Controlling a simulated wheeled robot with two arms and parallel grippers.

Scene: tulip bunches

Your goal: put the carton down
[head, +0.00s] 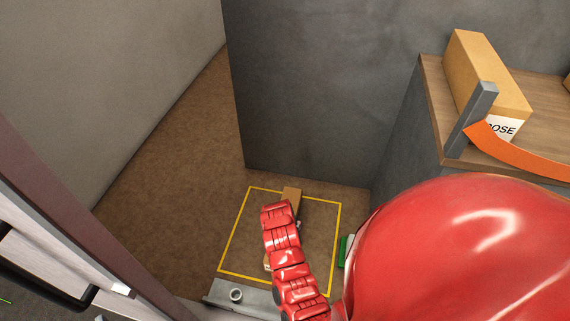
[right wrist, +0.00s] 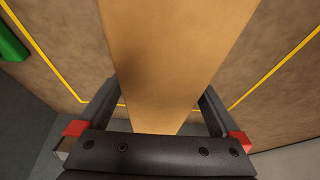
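A plain tan carton (head: 291,194) shows in the head view past the end of my red right arm, inside a yellow outlined square (head: 231,240) on the brown floor. Most of it is hidden by the arm. In the right wrist view the carton (right wrist: 175,60) runs up between the two fingers of my right gripper (right wrist: 160,95), whose tips meet its two sides. The gripper looks shut on it. I cannot tell whether the carton touches the floor. My left gripper is not in view.
A green object (head: 344,250) stands by the square's right side, partly hidden. A dark grey wall (head: 310,90) rises behind. At right, a wooden-topped shelf (head: 432,95) bears a labelled carton (head: 490,75) behind an orange band (head: 520,155). Open floor (head: 165,185) lies left of the square.

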